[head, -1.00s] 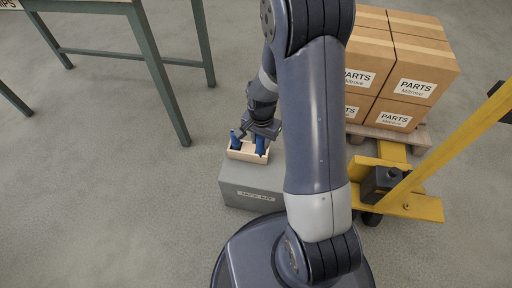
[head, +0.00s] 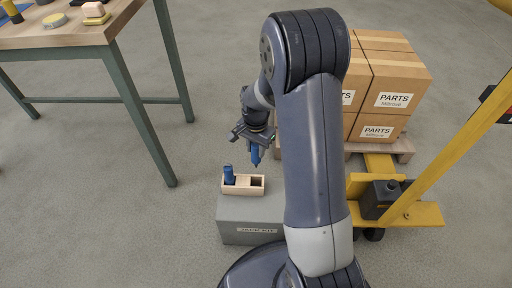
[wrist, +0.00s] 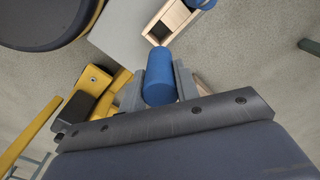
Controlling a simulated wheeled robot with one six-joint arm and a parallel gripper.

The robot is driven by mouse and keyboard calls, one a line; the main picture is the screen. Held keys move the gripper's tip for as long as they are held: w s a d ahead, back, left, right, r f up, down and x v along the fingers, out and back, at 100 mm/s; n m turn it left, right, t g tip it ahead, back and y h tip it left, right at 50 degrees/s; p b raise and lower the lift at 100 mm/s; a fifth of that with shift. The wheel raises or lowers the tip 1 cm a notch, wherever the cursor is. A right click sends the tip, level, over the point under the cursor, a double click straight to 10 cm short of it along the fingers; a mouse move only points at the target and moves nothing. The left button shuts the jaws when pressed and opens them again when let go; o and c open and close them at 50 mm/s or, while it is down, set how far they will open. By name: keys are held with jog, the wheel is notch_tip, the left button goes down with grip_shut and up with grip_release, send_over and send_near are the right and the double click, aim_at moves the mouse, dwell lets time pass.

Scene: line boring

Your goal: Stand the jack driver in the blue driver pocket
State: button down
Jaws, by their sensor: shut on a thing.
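My gripper (head: 250,135) is shut on a blue driver (head: 255,157), which points down with its thin tip below. The driver hangs apart from and above the wooden tray (head: 244,193). In the wrist view its rounded blue handle (wrist: 160,78) sits between the two grey jaws. A second blue-handled piece (head: 229,174) stands in the tray's left compartment; it also shows at the top edge of the wrist view (wrist: 200,3). The tray's right compartment looks empty. I cannot pick out a blue driver pocket for certain.
The tray stands on a grey jack kit box (head: 250,231). A yellow pallet jack (head: 415,212) and stacked parts cartons (head: 398,90) are at the right. A green-legged table (head: 75,40) with small items is at the upper left. Open floor lies between table and box.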

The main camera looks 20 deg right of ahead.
aim_at(256, 163)
jog(key=shift+f+b, duration=2.1)
jog(key=shift+f, duration=1.3)
jog(key=shift+f, duration=0.1)
jog(key=shift+f, duration=0.45)
jog(key=shift+f+b, duration=0.2)
jog(key=shift+b, duration=0.15)
jog(key=shift+f+b, duration=0.3)
jog(key=shift+f, duration=0.2)
jog(key=shift+f, duration=0.15)
jog(key=shift+f+b, duration=0.5)
jog(key=shift+f, duration=0.15)
jog(key=shift+f, duration=0.15)
jog(key=shift+f+b, duration=0.45)
jog(key=shift+f, duration=0.2)
